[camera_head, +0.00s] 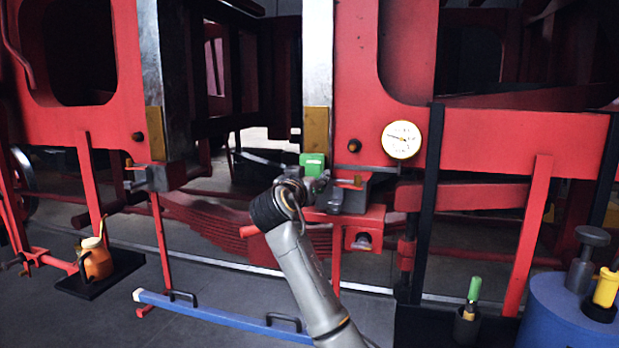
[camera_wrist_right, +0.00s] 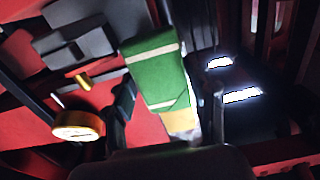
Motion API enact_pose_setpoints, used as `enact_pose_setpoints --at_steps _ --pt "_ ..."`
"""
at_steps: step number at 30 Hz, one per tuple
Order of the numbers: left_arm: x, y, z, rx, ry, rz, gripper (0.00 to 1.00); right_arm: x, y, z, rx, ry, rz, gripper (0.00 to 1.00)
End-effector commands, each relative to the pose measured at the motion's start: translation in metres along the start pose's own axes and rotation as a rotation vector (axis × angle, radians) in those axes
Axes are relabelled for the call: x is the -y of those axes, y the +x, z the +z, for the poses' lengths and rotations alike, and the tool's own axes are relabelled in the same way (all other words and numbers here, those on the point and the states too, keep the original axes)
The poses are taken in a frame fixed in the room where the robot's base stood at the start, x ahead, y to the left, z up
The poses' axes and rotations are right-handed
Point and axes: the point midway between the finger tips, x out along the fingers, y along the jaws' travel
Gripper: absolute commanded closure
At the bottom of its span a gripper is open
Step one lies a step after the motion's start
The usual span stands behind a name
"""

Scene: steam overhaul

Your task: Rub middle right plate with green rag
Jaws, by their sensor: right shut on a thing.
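The green rag (camera_head: 313,163) is a folded block held at the tip of my right arm. In the right wrist view the rag (camera_wrist_right: 155,72) is green with pale stripes. My right gripper (camera_head: 317,183) is shut on it. A tall pale metal plate (camera_head: 317,55) with a brass-coloured lower section (camera_head: 316,128) stands right above the rag. In the right wrist view that brass-coloured part (camera_wrist_right: 181,122) shows at the rag's end. I cannot tell whether they touch. A similar plate (camera_head: 149,60) stands to the left. My left gripper is not in view.
Red frame walls (camera_head: 485,140) surround the plates, with a round gauge (camera_head: 401,139) at right. An orange oil can (camera_head: 97,262) stands on a black shelf at left. A blue bar (camera_head: 220,318) lies low in front. A blue drum (camera_head: 560,315) stands at bottom right.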

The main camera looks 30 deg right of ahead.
Motion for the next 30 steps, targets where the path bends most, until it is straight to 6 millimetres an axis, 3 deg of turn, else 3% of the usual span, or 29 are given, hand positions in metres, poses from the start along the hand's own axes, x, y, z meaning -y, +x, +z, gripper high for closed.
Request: enact_pose_setpoints --at_steps 30 --pt "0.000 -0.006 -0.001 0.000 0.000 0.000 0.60 0.000 0.016 -0.006 0.000 0.001 0.000 0.69"
